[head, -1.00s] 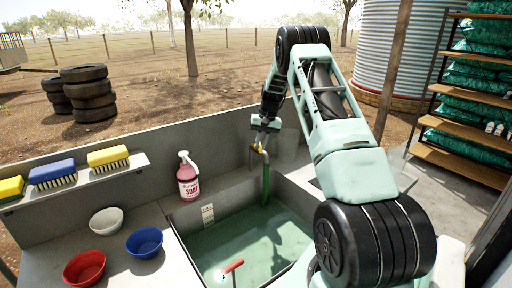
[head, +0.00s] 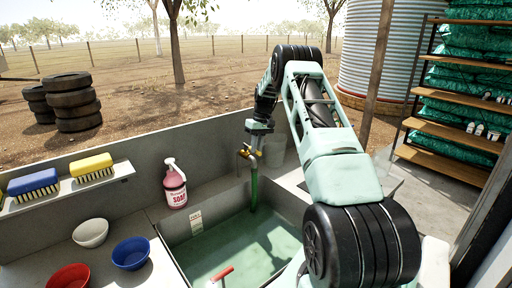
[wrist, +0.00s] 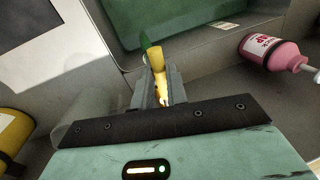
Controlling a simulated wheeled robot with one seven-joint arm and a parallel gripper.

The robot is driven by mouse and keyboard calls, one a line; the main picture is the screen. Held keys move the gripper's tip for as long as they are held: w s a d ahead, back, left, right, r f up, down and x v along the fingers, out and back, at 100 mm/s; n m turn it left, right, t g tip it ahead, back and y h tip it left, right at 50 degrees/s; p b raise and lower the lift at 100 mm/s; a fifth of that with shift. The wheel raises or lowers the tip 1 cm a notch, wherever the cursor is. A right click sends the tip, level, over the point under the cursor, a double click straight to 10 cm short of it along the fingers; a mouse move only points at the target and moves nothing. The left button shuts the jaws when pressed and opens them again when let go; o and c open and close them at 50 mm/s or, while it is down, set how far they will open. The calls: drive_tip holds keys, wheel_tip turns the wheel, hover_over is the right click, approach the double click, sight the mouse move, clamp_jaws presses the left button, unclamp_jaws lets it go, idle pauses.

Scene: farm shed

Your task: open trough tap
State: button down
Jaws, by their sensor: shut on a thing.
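The trough tap (head: 243,154) is brass-coloured and stands at the back edge of the trough (head: 166,240), with a green hose (head: 254,187) hanging down into the water. My gripper (head: 258,130) is at the top of the tap, reaching in from above and behind. In the wrist view, the fingers of my gripper (wrist: 160,88) are shut around a yellow brass part of the tap (wrist: 157,60). The green hose also shows just beyond it in the wrist view (wrist: 145,40). The fingers partly hide the held part; I cannot tell whether water flows.
A pink soap bottle (head: 174,186) stands left of the tap. A translucent bucket (head: 274,151) stands close to its right. Bowls, white (head: 90,233), blue (head: 131,253) and red (head: 68,277), sit at the left. A red-handled thing (head: 221,273) stands at the trough's front.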

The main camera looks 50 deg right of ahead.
drive_tip(key=shift+r, duration=0.1)
drive_tip(key=c, duration=1.4)
unclamp_jaws()
drive_tip(key=d+r, duration=0.1)
drive_tip(key=r, duration=0.4)
drive_tip(key=d+r+b, duration=0.1)
drive_tip(key=r, duration=0.5)
drive_tip(key=s+d+r+b, duration=0.1)
drive_tip(key=r, duration=0.5)
drive_tip(key=shift+d, duration=0.1)
